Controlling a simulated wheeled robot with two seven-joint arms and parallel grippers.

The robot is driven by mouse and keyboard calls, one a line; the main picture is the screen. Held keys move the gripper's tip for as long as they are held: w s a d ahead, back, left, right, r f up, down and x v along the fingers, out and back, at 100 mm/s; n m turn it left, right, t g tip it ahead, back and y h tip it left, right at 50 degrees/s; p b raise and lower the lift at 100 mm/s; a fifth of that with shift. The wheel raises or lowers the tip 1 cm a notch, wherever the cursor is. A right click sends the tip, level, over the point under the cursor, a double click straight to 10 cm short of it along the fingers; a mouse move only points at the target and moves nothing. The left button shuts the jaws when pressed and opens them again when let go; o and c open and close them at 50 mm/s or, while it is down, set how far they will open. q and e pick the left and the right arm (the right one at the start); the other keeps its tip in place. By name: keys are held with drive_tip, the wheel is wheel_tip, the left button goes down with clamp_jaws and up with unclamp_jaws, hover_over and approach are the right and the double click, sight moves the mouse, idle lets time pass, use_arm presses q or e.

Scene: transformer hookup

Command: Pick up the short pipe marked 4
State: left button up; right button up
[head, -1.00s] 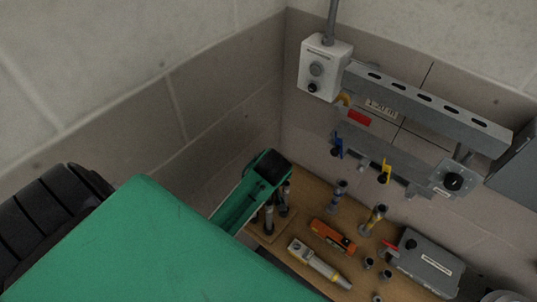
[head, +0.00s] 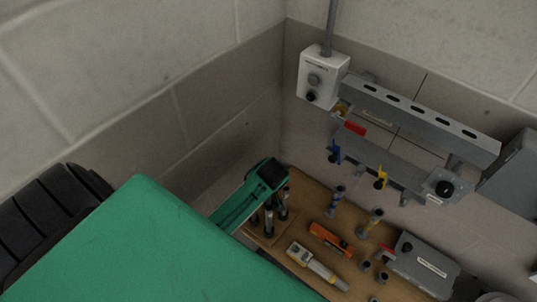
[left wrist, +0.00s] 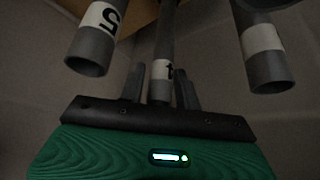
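In the left wrist view, the short pipe marked 4 (left wrist: 162,50) is a grey tube with a white label band, partly cut off by the picture. It stands between the two fingers of my left gripper (left wrist: 160,85). A thin gap shows on at least one side, so the fingers look open around it. In the head view my left gripper (head: 268,188) is over the standing pipes (head: 268,222) at the left end of the wooden bench (head: 297,211); the labels cannot be read there. My right gripper is not in view.
On the bench are an orange tool (head: 330,240), a yellow-grey tester (head: 315,265) and a grey case (head: 425,265). A metal rail (head: 415,115) is behind.

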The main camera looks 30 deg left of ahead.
use_arm(q)
clamp_jaws()
